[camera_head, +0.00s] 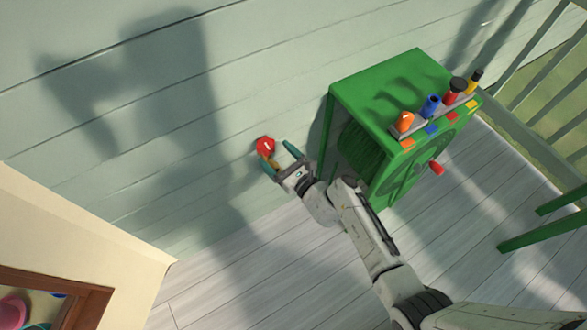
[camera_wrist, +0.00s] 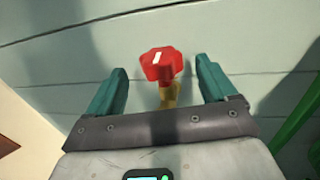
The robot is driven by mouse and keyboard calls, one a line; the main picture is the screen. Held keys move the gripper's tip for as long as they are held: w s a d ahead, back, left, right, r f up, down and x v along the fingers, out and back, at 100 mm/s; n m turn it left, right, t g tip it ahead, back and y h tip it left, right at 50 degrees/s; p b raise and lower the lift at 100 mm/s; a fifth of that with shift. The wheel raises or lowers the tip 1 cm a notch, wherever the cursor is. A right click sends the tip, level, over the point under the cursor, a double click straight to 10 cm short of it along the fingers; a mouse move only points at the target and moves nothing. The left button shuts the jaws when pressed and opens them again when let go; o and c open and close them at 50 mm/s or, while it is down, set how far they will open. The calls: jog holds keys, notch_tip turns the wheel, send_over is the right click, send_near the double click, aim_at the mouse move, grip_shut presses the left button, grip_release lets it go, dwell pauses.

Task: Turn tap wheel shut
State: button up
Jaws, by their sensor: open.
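The red tap wheel (camera_head: 265,145) with a white mark sits on a yellowish tap body low on the pale green plank wall. In the wrist view the tap wheel (camera_wrist: 161,64) lies between and just beyond my two teal fingers, and its yellow stem (camera_wrist: 168,95) shows below it. My gripper (camera_head: 279,156) is open, with its fingers apart on either side of the tap. In the wrist view my gripper (camera_wrist: 162,82) shows a gap between each finger and the wheel. The white mark on the wheel is slightly tilted.
A green hose reel box (camera_head: 375,75) with a red crank handle (camera_head: 436,168) stands right of the tap. Several coloured nozzles (camera_head: 432,105) stand on its rack. A wooden-framed box (camera_head: 80,300) is at lower left. The plank floor (camera_head: 230,290) between is clear.

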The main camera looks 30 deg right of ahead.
jog(key=s+d, duration=0.1)
jog(key=s, duration=0.5)
jog(key=shift+s, duration=0.3)
jog(key=s+a+r+n+g+y+p, duration=0.3)
jog(key=s+a+n+g+y, duration=0.55)
jog(key=n, duration=1.35)
jog(key=s+d+r+n+g+h+p, duration=0.1)
jog(key=s+d+r+n+g+h, duration=0.3)
jog(key=s, duration=0.5)
jog(key=s+d+r+n+g+h+p, duration=0.1)
jog(key=s+d+r+n+g+h, duration=0.3)
jog(key=s+d+n+h, duration=0.3)
jog(key=s+d+h, duration=0.1)
jog(key=s+d, duration=0.1)
jog(key=d, duration=0.1)
jog(key=shift+d+r+n+p, duration=0.2)
jog(key=shift+r+n+p, duration=0.1)
jog(key=shift+r+p, duration=0.05)
